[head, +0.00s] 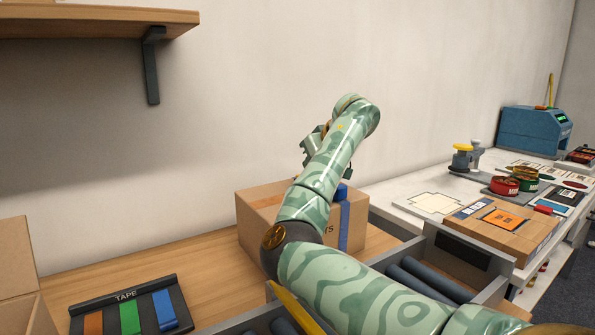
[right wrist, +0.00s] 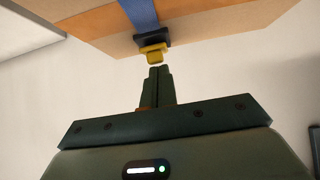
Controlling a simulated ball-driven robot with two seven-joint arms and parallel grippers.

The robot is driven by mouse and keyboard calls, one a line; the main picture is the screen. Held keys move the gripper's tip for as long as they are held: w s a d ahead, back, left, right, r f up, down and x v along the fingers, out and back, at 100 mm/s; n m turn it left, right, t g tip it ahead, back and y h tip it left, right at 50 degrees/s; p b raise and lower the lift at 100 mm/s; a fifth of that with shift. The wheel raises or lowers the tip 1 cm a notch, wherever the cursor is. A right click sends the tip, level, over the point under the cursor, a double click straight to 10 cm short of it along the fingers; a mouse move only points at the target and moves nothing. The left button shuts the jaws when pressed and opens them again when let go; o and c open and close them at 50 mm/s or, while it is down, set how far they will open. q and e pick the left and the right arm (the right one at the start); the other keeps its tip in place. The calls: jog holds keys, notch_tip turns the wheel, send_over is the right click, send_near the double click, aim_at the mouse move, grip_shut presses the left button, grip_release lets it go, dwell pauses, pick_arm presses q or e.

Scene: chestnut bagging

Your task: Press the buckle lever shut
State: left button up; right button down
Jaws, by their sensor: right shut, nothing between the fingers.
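A cardboard box (head: 262,215) stands on the wooden table, with a blue strap (head: 345,225) around it. My right arm hides much of the box in the head view. In the right wrist view, the blue strap (right wrist: 141,13) runs along the box (right wrist: 205,25) to a black buckle (right wrist: 153,41). A yellow lever (right wrist: 153,52) sticks out from the buckle toward my gripper. My right gripper (right wrist: 159,70) is shut and empty, its fingertips just short of the lever with a small gap seeming to remain. My left gripper is in neither view.
A roller conveyor (head: 492,290) runs in front of the box. A taped parcel (head: 502,228) sits at right. A wooden shelf (head: 100,22) hangs above left.

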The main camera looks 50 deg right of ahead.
jog(key=shift+s+d+f, duration=0.1)
jog(key=shift+d, duration=0.2)
jog(key=shift+w+a, duration=0.15)
jog(key=shift+w, duration=0.1)
jog(key=shift+w+d+f+b, duration=0.1)
jog(key=shift+w+d+b, duration=0.1)
jog(key=shift+w+b, duration=0.25)
jog(key=shift+w, duration=0.15)
jog(key=shift+r, duration=0.2)
